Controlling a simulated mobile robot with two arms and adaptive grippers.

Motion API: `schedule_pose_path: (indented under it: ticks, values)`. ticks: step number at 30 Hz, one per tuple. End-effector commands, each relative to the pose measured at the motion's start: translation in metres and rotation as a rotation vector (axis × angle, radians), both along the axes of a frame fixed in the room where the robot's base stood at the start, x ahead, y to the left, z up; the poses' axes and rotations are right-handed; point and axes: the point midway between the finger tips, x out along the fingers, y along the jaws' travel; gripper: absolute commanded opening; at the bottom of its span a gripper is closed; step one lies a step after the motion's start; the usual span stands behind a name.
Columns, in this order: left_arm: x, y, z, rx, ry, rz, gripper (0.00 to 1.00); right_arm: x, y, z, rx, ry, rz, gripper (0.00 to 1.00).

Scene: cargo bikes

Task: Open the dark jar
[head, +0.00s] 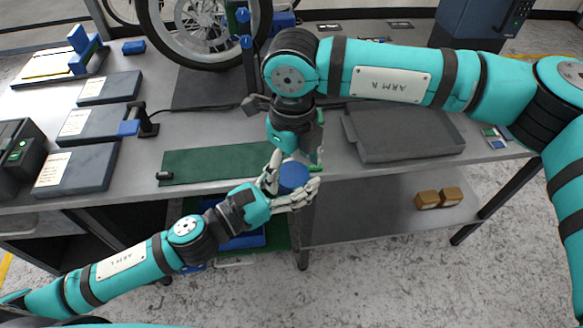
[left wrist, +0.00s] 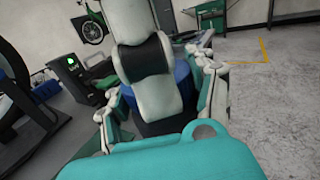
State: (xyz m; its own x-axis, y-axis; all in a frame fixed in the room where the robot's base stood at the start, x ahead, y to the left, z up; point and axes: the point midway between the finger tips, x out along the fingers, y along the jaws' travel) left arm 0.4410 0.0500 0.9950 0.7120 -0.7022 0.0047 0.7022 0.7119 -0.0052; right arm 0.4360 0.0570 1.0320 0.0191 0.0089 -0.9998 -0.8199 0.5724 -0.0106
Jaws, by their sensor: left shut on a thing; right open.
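The jar (head: 294,177) shows as a round blue top in the head view, at the bench's front edge. In the left wrist view, blue and dark parts of the jar (left wrist: 183,72) show behind the pale fingers. My left gripper (head: 291,171) is shut around it, with pale fingers on both sides. The jar's lower body is mostly hidden by the fingers. My right gripper (head: 300,153) points down just behind and above the jar. It is open, but its fingers are largely hidden by its own teal housing. I cannot tell whether it touches the lid.
A green mat (head: 215,163) lies on the bench left of the jar. A grey tray (head: 405,135) stands to the right, and a bike wheel (head: 207,25) behind. Dark boxes (head: 75,170) line the left.

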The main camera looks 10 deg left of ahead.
Motion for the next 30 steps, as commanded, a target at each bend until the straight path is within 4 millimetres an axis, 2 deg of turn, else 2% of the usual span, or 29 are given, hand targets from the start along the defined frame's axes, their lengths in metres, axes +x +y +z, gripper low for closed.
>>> schedule_pose_path:
  ticks: [4,9,18,23,30]
  values:
    - [0.0,0.0,0.0,-0.001,-0.001,0.0,0.0,0.0,0.0,0.022,0.001,-0.003,-0.001,0.79]
    - [0.0,0.0,0.0,-0.001,-0.001,0.0,0.0,-0.001,0.0,0.035,0.001,0.0,-0.013,0.78]
    - [0.0,0.0,0.0,0.0,-0.001,0.0,0.0,-0.002,-0.001,0.064,0.01,-0.003,-0.262,0.78]
    - [0.0,0.0,0.0,0.0,-0.001,0.0,0.0,-0.002,-0.002,0.054,0.007,-0.004,-0.292,0.78]
    - [0.0,0.0,0.0,0.0,-0.001,0.0,0.0,-0.001,-0.002,0.016,0.008,-0.003,-0.291,0.78]
